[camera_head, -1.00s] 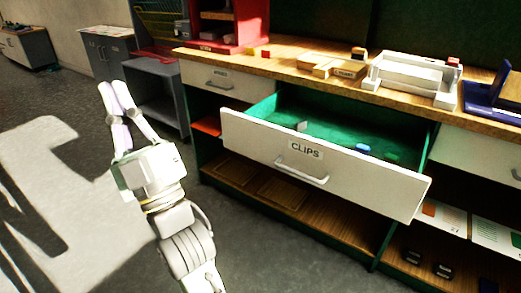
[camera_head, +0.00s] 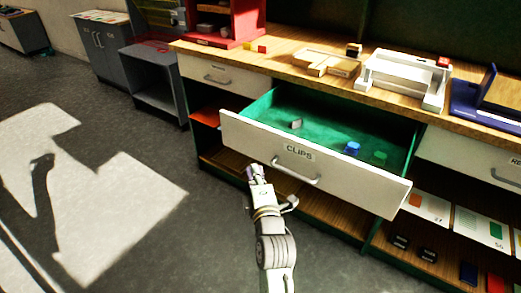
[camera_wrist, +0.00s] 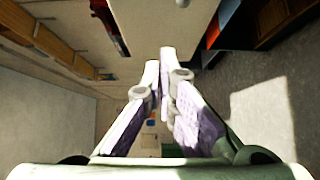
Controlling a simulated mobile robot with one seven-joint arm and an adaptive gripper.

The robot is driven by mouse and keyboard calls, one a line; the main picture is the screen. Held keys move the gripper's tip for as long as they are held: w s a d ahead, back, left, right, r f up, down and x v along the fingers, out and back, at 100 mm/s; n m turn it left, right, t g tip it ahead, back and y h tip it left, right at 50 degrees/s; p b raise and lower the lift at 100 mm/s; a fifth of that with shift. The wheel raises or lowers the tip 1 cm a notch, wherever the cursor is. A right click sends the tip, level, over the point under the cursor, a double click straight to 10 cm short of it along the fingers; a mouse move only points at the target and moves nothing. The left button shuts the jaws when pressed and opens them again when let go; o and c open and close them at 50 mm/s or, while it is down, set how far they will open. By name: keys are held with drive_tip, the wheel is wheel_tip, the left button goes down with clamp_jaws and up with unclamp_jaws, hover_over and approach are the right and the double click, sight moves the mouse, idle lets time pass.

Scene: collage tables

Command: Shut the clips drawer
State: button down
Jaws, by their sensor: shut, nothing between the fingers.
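The clips drawer (camera_head: 345,178) stands pulled out from the workbench, its white front labelled "CLIPS" and fitted with a grey bar handle (camera_head: 296,171). Its green inside (camera_head: 330,120) shows, with a blue piece (camera_head: 352,148), a green piece (camera_head: 379,156) and a small grey piece (camera_head: 296,123) in it. My gripper (camera_head: 254,168) is shut and empty, at the lower left part of the drawer front, left of the handle. I cannot tell whether it touches the front. In the wrist view the fingers (camera_wrist: 160,58) point toward a pale panel (camera_wrist: 165,25), which looks like the drawer front.
A closed drawer (camera_head: 222,77) is at the left and another (camera_head: 465,160) at the right. The worktop (camera_head: 285,62) holds a wooden block piece (camera_head: 328,63), a white rack (camera_head: 405,80) and a blue item (camera_head: 485,105). Open floor (camera_head: 150,235) lies left of my arm.

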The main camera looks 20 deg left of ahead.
sight(258, 144)
drive_tip(key=w, duration=0.2)
drive_tip(key=w+p, duration=0.1)
drive_tip(key=w, duration=0.2)
drive_tip(key=w+p, duration=0.1)
drive_tip(key=w, duration=0.1)
drive_tip(key=shift+w+a, duration=0.3)
drive_tip(key=shift+a, duration=0.05)
drive_tip(key=shift+w, duration=0.15)
